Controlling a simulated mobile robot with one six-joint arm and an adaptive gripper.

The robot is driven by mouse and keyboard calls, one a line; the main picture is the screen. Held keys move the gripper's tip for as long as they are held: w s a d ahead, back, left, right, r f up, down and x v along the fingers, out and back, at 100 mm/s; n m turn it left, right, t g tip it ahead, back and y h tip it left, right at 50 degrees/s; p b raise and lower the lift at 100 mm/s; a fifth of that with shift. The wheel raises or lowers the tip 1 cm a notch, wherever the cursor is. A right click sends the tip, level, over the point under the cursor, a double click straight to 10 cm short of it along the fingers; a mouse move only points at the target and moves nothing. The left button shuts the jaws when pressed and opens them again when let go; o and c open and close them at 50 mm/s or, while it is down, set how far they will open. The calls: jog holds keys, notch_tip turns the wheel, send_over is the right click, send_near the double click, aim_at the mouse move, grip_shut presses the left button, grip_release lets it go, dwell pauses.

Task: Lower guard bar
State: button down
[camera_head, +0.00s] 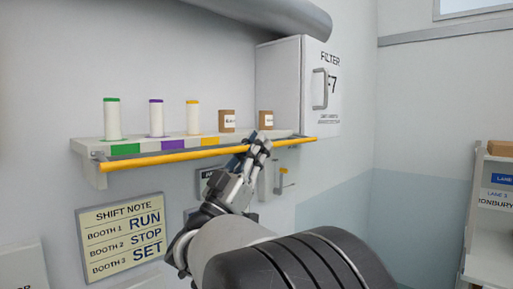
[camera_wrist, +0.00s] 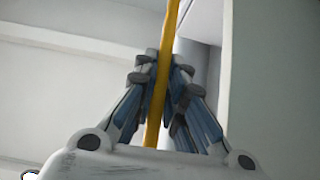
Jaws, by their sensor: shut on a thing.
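The yellow guard bar (camera_head: 187,156) runs along the front edge of the wall shelf, roughly level with the shelf's front face, with grey arms at its ends. My gripper (camera_head: 262,143) is at the bar, right of its middle, in the head view. In the wrist view the bar (camera_wrist: 172,30) passes between the two fingers of my gripper (camera_wrist: 162,75), which are closed around it. The part of the bar behind the fingers is hidden.
The shelf (camera_head: 90,146) carries spools with green (camera_head: 112,118), purple (camera_head: 156,119) and orange (camera_head: 193,118) tops and two small brown boxes. A white filter cabinet (camera_head: 281,80) stands behind its right end. A shift note (camera_head: 122,238) hangs below.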

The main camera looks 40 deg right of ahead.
jog(key=shift+r, duration=0.1)
jog(key=n+t, duration=0.1)
jog(key=r+n+t, duration=0.1)
jog(key=n, duration=0.1)
jog(key=n+t+y+p, duration=0.1)
jog(key=t, duration=0.1)
jog(key=shift+s+r+n, duration=0.2)
jog(key=shift+r+n, duration=0.05)
jog(key=shift+n, duration=0.05)
jog(key=shift+r+n+t+y+p, duration=0.3)
jog(key=shift+n+t+y+p, duration=0.15)
jog(key=shift+n+t, duration=0.65)
jog(key=n+t+y, duration=0.1)
jog(key=n+t, duration=0.1)
jog(key=shift+w+r+n+p, duration=0.1)
jog(key=shift+r+n+p, duration=0.05)
jog(key=shift+n+p, duration=0.15)
jog(key=shift+w, duration=0.1)
jog(key=c, duration=1.7)
grip_release()
jog(key=shift+o, duration=0.2)
jog(key=shift+f, duration=0.2)
